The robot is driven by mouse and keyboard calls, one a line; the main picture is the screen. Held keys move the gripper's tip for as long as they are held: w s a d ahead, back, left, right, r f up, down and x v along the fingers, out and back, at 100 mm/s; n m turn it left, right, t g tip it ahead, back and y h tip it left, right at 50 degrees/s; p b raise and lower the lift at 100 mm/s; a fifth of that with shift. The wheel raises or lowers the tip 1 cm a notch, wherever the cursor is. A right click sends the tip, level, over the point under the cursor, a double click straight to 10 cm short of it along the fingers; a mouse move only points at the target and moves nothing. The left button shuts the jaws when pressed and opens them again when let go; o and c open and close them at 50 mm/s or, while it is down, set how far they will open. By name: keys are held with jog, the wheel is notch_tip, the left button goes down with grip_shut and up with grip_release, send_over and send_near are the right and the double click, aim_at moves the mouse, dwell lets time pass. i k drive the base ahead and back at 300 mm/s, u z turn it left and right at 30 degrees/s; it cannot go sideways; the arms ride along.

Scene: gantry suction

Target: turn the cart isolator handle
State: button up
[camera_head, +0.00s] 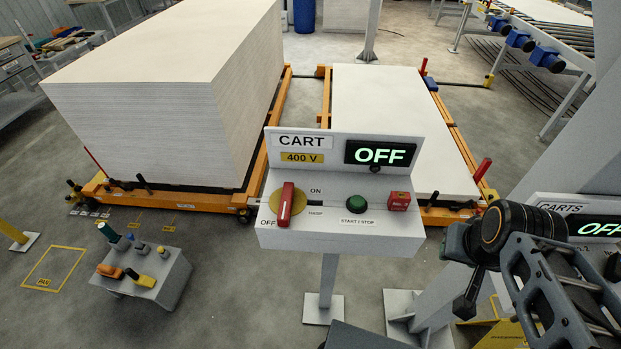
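The cart isolator handle (286,205) is a red lever on a yellow round plate, at the left of a grey control box (340,238) on a post. The lever stands close to upright in the picture. "OFF" is printed at its lower left and "ON" at its upper right. The sign above reads "CART 400 V", and its display (380,154) shows a green "OFF". My gripper (462,272) is at the right of the box, dark and apart from the handle. Its fingers are seen edge-on against my arm, so their opening is unclear.
A green start/stop button (355,204) and a red block (399,201) sit right of the handle. A second panel marked "CARTS" (560,204) is behind my arm. Orange carts with white sheet stacks (160,75) stand behind. A small grey pedestal (150,275) stands front left.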

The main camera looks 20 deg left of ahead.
aim_at(285, 212)
jog(key=z, duration=0.05)
jog(key=i, duration=0.15)
jog(key=u, duration=0.95)
